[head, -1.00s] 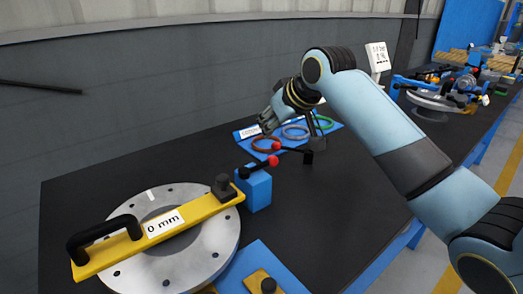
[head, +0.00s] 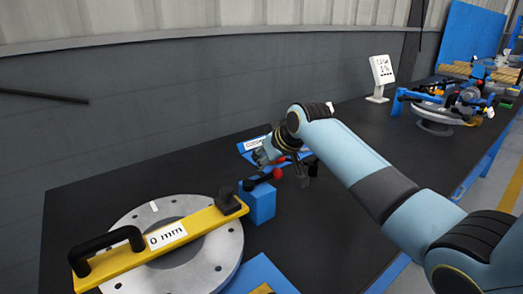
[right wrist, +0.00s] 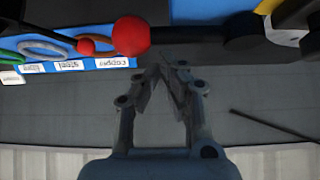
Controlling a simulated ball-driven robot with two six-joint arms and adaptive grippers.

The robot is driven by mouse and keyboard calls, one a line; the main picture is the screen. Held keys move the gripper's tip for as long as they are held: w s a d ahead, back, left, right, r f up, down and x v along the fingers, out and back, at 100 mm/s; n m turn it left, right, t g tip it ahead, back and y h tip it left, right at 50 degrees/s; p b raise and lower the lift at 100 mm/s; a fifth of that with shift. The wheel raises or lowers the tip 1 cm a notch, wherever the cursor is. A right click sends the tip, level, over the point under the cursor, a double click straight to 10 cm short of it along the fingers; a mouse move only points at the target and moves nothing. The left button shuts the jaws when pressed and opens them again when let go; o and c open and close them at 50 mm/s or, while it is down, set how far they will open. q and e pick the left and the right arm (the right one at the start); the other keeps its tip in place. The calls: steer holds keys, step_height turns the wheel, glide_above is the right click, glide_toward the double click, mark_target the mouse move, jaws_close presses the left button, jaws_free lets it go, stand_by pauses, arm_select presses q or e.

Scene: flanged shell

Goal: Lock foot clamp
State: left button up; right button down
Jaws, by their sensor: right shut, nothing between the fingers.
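A blue clamp block (head: 258,205) stands on the bench beside the flanged disc. Its black lever (head: 262,180) ends in a red ball knob (head: 277,174). The large red knob in the right wrist view (right wrist: 131,36) lies just beyond my fingertips and to their left, with a small gap in the picture. My right gripper (head: 260,158) is shut and empty, close behind the knob in the head view; its fingertips also meet in the right wrist view (right wrist: 163,68). A second red knob (right wrist: 85,46) belongs to another black lever behind. My left gripper is not in view.
A yellow bar (head: 195,225) marked "0 mm", with a black handle, lies across the grey flanged disc (head: 225,245). Labelled rings on a blue board (right wrist: 110,62) lie behind the clamps. A white sign (head: 382,70) stands further back. Bench at right is partly bare.

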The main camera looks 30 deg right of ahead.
steer(key=shift+s+f, duration=0.1)
steer(key=shift+s, duration=0.7)
steer(key=shift+s+d+m+p, duration=0.1)
steer(key=shift+s+m+p, duration=0.25)
steer(key=shift+p, duration=0.45)
steer(key=shift+h, duration=0.3)
